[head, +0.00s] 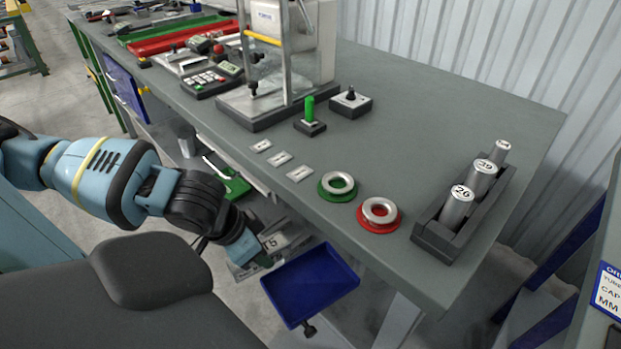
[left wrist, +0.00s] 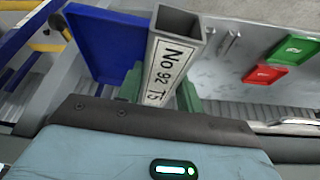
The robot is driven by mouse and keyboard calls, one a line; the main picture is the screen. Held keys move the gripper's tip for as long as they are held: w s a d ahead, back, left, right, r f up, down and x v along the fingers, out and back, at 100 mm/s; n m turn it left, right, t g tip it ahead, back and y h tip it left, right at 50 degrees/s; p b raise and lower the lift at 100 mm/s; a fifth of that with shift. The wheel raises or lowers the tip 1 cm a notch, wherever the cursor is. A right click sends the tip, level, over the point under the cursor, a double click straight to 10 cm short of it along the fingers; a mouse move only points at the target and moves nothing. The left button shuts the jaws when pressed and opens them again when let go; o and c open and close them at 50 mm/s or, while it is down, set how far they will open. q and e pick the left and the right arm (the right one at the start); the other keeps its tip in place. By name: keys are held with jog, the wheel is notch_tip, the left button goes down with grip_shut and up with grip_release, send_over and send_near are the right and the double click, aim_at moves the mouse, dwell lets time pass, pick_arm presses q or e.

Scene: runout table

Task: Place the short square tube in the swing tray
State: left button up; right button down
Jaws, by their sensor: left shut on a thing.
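The short square tube (head: 271,243) is grey metal with a white label ending in "T5". My left gripper (head: 262,259) is shut on it, beside the table's front edge. In the left wrist view the tube (left wrist: 172,55) stands between the green fingers of the gripper (left wrist: 160,95), its open square end showing and its label reading "No 92 T5". The swing tray (head: 311,284) is a shallow blue tray jutting out below the table edge, just right of the gripper in the head view. The tray (left wrist: 103,45) is left of the tube in the left wrist view. My right gripper is not in view.
The grey table (head: 440,120) carries a green ring stand (head: 326,192), a red one (head: 365,223), and a dark rack (head: 433,236) of numbered cylinders near its front. A green tray (head: 236,186) lies lower, behind my left arm. Floor is clear left of my arm.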

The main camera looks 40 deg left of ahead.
pick_arm(q)
jog(key=w+d, duration=0.1)
jog(key=d, duration=0.1)
jog(key=w+d, duration=0.2)
jog(key=d, duration=0.1)
jog(key=w+d+f, duration=0.1)
jog(key=d, duration=0.2)
jog(key=shift+w+d, duration=0.1)
jog(key=shift+w, duration=0.25)
jog(key=shift+w+d+r, duration=0.1)
jog(key=shift+d, duration=0.1)
jog(key=shift+d+f, duration=0.1)
jog(key=shift+f, duration=0.25)
notch_tip(320, 180, down, 3)
jog(key=shift+b, duration=0.7)
jog(key=o, duration=1.1)
jog(key=shift+c, duration=0.2)
